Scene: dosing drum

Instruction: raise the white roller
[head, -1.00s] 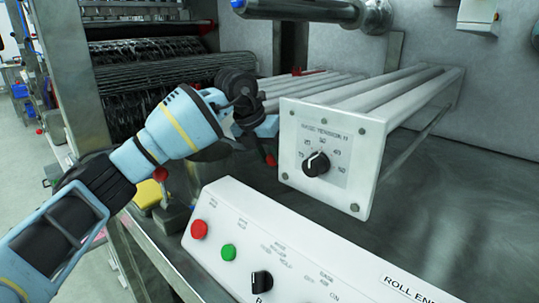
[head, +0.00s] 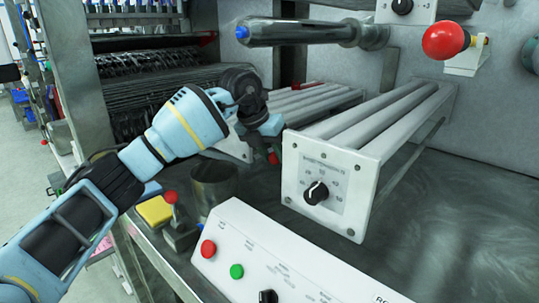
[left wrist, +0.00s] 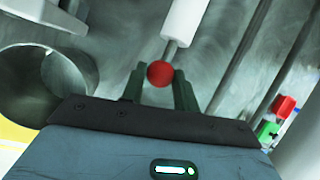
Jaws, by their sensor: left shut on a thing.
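In the left wrist view a white roller (left wrist: 187,20) comes down from the top edge. A metal stem joins it to a red ball knob (left wrist: 160,74). The knob sits between the two dark fingers of my left gripper (left wrist: 159,88), which is shut on it. In the head view my left gripper (head: 264,142) is left of the white dial box (head: 325,190), in front of the white rollers at the back. The gripper hides most of what it holds there. My right gripper is out of view.
A button panel (head: 262,254) lies in front, with a metal cup (head: 213,180) and a red-knobbed lever (head: 171,198) left of it. A metal bar (head: 290,32) and a large red knob (head: 443,41) are above. Steel surface right of the dial box is clear.

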